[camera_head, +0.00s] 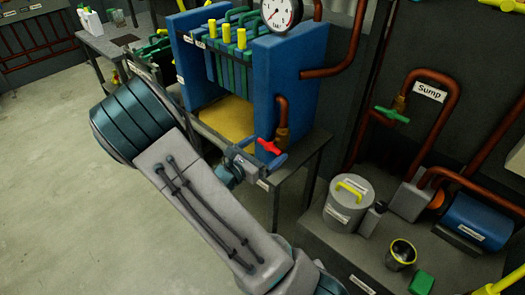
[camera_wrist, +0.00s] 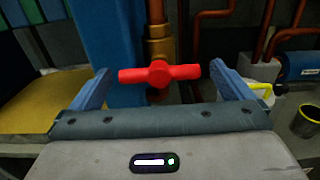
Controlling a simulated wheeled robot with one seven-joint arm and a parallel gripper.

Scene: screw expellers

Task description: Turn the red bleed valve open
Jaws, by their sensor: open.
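The red bleed valve handle (camera_head: 269,147) sits on a brass fitting at the lower end of a copper pipe, on the right side of the blue press frame. In the wrist view the red handle (camera_wrist: 159,73) lies level, crosswise, between my two blue fingers. My gripper (camera_wrist: 163,82) is open, with a finger on each side of the handle and gaps at both ends. In the head view my gripper (camera_head: 262,160) is right at the valve, partly hidden by my arm.
A pressure gauge (camera_head: 281,12) sits above the blue press (camera_head: 275,85). A yellow tray area (camera_head: 232,116) is left of the valve. A grey lidded pot (camera_head: 347,202), a dark cup (camera_head: 401,254) and a blue motor (camera_head: 476,222) stand on the bench at right. A green-handled valve (camera_head: 392,115) is behind.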

